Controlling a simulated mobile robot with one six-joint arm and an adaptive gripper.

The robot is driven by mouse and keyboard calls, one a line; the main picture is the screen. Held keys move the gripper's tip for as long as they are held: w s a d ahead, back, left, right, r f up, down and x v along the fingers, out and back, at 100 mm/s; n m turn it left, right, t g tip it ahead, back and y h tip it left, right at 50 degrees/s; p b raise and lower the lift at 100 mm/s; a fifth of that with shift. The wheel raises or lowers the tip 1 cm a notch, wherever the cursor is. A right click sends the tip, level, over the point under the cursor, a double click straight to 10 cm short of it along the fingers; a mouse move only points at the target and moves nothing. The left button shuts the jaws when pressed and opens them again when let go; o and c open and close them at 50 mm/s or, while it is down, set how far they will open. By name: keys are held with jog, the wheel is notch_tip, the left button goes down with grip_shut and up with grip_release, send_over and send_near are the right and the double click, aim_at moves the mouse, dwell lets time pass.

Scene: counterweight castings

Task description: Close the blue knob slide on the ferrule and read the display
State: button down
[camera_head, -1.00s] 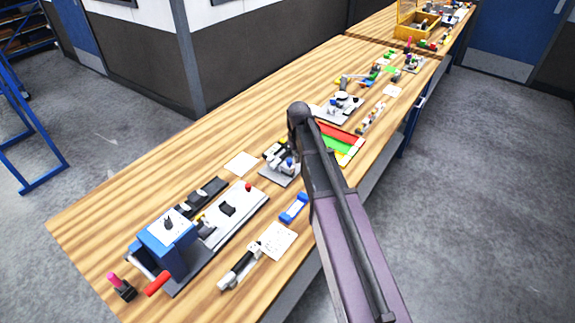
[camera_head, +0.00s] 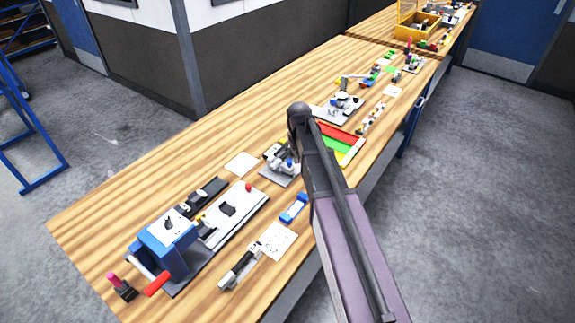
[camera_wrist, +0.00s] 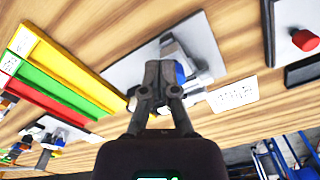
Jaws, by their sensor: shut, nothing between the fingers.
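The gauge fixture (camera_head: 279,172) stands on a grey base plate near the middle of the bench in the head view, just left of my arm. Its blue knob (camera_head: 290,163) shows there as a small blue spot. In the wrist view the base plate (camera_wrist: 203,42) lies beyond my gripper (camera_wrist: 161,68), and the blue knob (camera_wrist: 180,72) shows just right of the fingertips. My gripper is shut and empty, with its fingers in front of the fixture. Whether they touch the knob or slide, I cannot tell. The ferrule and the display cannot be made out.
A tray with red, green and yellow strips (camera_head: 345,152) lies close behind the fixture. A white card (camera_head: 241,164) lies to its left. A blue dumbbell-shaped piece (camera_head: 294,208) and a long plate with a red knob (camera_head: 249,187) stand nearer. Bare wood lies along the bench's left side.

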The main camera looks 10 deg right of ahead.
aim_at(290, 161)
jog(key=shift+f, duration=0.2)
jog(key=shift+f+b, duration=1.4)
jog(key=shift+b, duration=0.2)
jog(key=shift+f, duration=0.1)
jog(key=shift+w+a, duration=1.2)
jog(key=shift+w, duration=0.05)
dwell(2.1)
jog(key=shift+s+d, duration=0.15)
dwell(0.7)
jog(key=shift+r+p, duration=3.45)
jog(key=shift+r, duration=0.1)
